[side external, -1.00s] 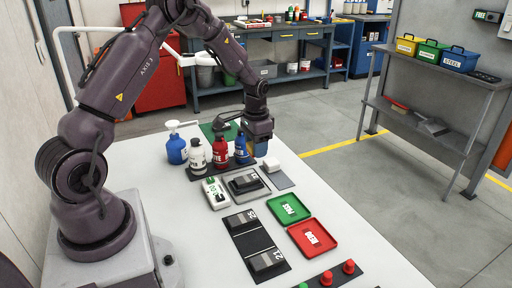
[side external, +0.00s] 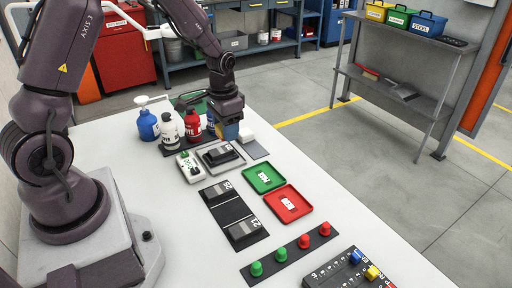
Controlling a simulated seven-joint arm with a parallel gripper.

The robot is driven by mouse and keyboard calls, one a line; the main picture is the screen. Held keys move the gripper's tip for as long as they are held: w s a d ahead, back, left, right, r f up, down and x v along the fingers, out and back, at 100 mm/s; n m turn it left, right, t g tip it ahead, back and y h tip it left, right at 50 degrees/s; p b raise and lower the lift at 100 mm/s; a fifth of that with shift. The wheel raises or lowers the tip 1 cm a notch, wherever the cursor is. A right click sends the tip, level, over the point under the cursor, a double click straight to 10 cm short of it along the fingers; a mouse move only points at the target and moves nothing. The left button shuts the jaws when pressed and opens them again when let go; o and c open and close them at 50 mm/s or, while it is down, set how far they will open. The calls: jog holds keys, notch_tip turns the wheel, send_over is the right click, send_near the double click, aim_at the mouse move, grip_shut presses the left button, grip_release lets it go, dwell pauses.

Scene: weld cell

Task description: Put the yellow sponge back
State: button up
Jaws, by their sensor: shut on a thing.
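My gripper (side external: 229,122) is over the far part of the white table, just right of the bottles.
Blue (side external: 147,125), white (side external: 169,126) and red (side external: 193,122) bottles stand left of my gripper. Nearer are a dark block on a grey plate (side external: 218,166), green (side external: 263,188) and red (side external: 275,198) trays, and a button strip (side external: 278,262).

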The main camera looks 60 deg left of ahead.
jog(key=w+a+f, duration=0.2)
jog(key=w+f, duration=0.1)
jog(key=w, duration=0.3)
send_over(256, 151)
jog(key=f, duration=0.5)
jog(key=shift+s+d+f, duration=0.15)
jog(key=shift+s+f, duration=0.05)
jog(key=shift+s, duration=0.05)
jog(key=shift+w+f, duration=0.15)
jog(key=shift+f, duration=0.1)
jog(key=shift+w+f, duration=0.15)
jog(key=shift+f, duration=1.5)
jog(key=shift+f, duration=0.15)
jog(key=o, duration=0.7)
